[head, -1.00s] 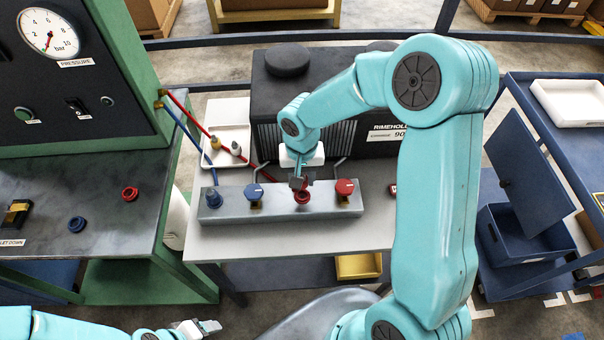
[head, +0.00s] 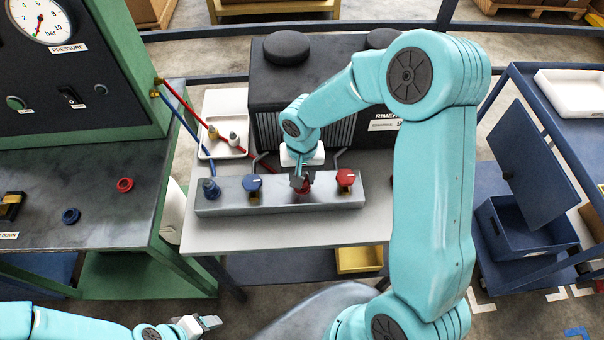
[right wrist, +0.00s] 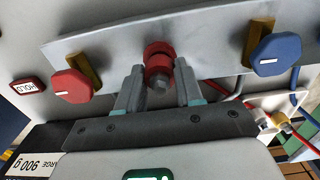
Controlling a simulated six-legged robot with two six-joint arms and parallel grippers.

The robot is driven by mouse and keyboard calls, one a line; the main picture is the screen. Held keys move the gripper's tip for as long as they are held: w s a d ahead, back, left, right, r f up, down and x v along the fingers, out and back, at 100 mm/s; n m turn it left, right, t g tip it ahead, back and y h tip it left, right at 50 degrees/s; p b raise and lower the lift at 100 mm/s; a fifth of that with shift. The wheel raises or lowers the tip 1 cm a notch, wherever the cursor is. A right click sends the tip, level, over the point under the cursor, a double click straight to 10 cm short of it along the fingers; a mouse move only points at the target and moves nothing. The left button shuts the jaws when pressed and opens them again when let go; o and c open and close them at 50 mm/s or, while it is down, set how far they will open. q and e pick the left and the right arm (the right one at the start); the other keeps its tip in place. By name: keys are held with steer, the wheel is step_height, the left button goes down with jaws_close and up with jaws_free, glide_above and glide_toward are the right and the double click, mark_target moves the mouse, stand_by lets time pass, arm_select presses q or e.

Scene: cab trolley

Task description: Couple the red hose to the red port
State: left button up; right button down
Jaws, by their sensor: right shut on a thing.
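The grey port block (head: 225,204) lies on the light table. The red port is in its middle, mostly covered by my right gripper (head: 302,180) in the head view. In the right wrist view, my right gripper (right wrist: 159,82) has its fingers on both sides of a red collar with a grey end (right wrist: 158,72), which I take to be the red hose's coupling. It is at the block; whether it is seated is hidden. The red hose (head: 182,102) runs from the green panel across the white tray towards this gripper. My left gripper (head: 208,323) is low at the bottom, apparently empty; its jaw gap is unclear.
A blue knob (head: 252,184) and a red knob (head: 345,178) flank the port closely. A blue fitting (head: 210,188) is at the block's left end. The white tray (head: 222,108) holds small fittings. A dark machine (head: 310,75) stands behind. Clear tabletop lies before the block.

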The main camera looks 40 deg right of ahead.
mark_target(302, 173)
steer(key=shift+b, duration=0.45)
stand_by(0.7)
steer(key=shift+b, duration=0.4)
stand_by(0.9)
steer(key=shift+f+b, duration=0.55)
steer(key=shift+b, duration=0.05)
steer(key=c, duration=0.6)
jaws_free()
steer(key=shift+c, duration=0.2)
steer(key=shift+r, duration=0.1)
step_height(302, 173, up, 16)
steer(key=shift+r, duration=0.15)
